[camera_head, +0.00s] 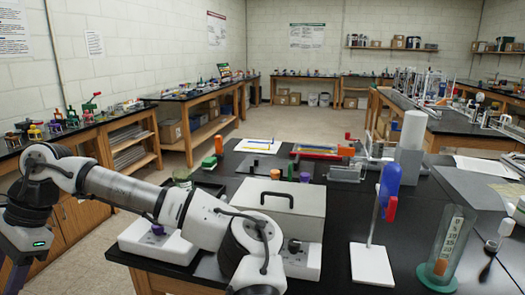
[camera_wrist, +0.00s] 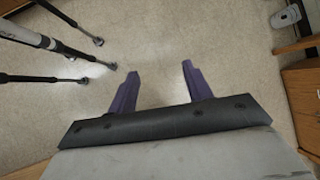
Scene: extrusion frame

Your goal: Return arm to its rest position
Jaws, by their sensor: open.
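My gripper (camera_wrist: 158,68) shows in the wrist view with two purple fingers spread apart and nothing between them. Below it is bare beige floor (camera_wrist: 165,30). In the head view my white and dark grey arm reaches from the bottom middle across to the left edge. It bends down there, and a purple part of my gripper (camera_head: 14,277) is cut off by the lower left corner. The gripper hangs beside the left wooden cabinet, away from the black bench top.
Close to my arm, the black bench (camera_head: 328,270) carries a grey box with a handle (camera_head: 277,205), a blue-and-red item on a white stand (camera_head: 372,262) and a graduated cylinder (camera_head: 443,250). Dark tripod-like legs (camera_wrist: 60,42) stand left of the fingers. A wooden cabinet (camera_wrist: 302,95) is at right.

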